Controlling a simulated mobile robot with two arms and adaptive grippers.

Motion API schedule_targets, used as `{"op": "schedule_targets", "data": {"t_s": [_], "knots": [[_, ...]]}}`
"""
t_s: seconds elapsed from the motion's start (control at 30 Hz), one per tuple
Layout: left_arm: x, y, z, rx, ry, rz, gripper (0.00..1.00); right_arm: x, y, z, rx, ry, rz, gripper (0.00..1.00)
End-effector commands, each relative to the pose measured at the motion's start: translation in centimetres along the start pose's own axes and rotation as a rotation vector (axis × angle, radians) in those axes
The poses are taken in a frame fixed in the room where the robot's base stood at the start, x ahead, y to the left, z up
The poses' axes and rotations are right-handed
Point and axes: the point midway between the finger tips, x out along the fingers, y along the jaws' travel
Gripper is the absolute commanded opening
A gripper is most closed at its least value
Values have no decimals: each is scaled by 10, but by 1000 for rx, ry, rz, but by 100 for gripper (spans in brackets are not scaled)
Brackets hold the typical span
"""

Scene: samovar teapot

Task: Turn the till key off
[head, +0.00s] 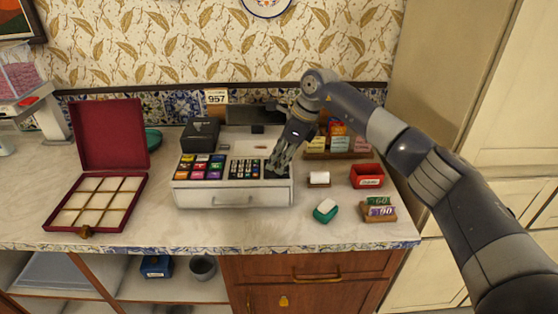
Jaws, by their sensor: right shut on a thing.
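The till (235,196) is a white cash register standing on the counter, with a block of coloured keys (202,166) on its left and dark number keys (245,169) to the right of them. Its drawer front with a handle is closed. My right gripper (274,170) reaches down to the right part of the till's top, beside the number keys. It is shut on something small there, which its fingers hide. The till key itself cannot be made out. My left gripper is not in view.
An open red box (112,150) with compartments stands left of the till. To the right are a white roll (319,179), a green-and-white block (325,210), a red tray (367,176) and price tags (380,209). A card rack (337,145) stands behind.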

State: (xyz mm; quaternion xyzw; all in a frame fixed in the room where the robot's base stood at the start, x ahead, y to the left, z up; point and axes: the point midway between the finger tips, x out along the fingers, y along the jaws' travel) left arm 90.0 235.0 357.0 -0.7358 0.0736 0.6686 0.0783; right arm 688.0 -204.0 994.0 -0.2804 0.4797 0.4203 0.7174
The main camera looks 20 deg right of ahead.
Motion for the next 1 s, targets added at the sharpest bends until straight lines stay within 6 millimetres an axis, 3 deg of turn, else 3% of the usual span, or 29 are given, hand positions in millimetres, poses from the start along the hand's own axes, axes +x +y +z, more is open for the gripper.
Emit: {"op": "schedule_targets", "data": {"t_s": [0.4,0.97,1.0], "knots": [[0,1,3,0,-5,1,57,-1,-2,2,-195,-3,78,0],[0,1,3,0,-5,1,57,-2,-3,1,-230,-2,90,0],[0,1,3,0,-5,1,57,-2,-3,1,-230,-2,90,26]]}}
